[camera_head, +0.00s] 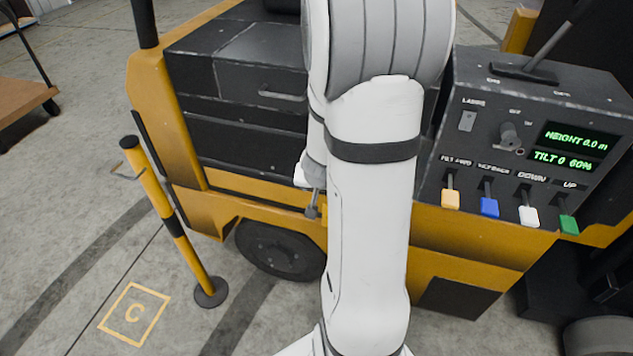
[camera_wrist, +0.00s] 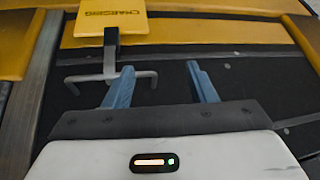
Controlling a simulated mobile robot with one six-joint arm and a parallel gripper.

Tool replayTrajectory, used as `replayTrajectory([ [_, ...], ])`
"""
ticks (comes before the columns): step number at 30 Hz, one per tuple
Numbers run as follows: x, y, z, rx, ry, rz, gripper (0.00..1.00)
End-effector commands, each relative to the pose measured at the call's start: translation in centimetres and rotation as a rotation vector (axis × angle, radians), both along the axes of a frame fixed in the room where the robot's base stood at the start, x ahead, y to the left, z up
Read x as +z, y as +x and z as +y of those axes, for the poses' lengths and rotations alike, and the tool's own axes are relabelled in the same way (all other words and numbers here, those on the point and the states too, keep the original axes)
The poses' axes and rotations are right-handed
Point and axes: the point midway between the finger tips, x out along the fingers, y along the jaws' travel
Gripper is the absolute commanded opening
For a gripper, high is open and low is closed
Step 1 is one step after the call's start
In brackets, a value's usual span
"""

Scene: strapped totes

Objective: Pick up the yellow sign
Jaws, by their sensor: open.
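The yellow sign (camera_wrist: 138,20), with dark lettering, is at the top of the wrist view, its upper edge cut off. A dark stem runs down from it to a grey bar (camera_wrist: 88,78) with bent ends. My gripper (camera_wrist: 160,68) is open, its two blue-grey fingers apart with nothing held between them. The left finger overlaps the bar's right half in the picture; I cannot tell whether they touch. The sign is up and left of the fingers. In the head view my arm hides most of the gripper, and the sign cannot be clearly made out.
A yellow and black vehicle (camera_head: 245,205) stands close in front of my arm. Its control panel (camera_head: 520,140) with coloured levers is at right. Open floor lies farther left.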

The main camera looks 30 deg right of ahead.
Motion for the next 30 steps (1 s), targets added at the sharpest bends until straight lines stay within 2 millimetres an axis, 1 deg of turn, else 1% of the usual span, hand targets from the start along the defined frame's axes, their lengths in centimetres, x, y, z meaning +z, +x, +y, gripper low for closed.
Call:
replayTrajectory([
  [1, -1.8, -0.7, -1.9, -0.065, -0.02, 0.019, 0.51],
  [3, -3.2, -1.4, -3.8, -0.123, -0.049, 0.033, 0.51],
  [7, -4.7, -2.4, -5.7, -0.184, -0.083, 0.053, 0.51],
  [10, -5.8, -2.4, -6.5, -0.199, -0.092, 0.058, 0.51],
  [13, -6.9, -2.0, -6.9, -0.199, -0.094, 0.058, 0.51],
  [19, -8.2, -1.5, -7.4, -0.198, -0.092, 0.057, 0.51],
  [26, -11.4, -0.6, -8.7, -0.199, -0.091, 0.057, 0.51],
  [30, -11.8, -0.2, -9.0, -0.198, -0.092, 0.055, 0.51],
])
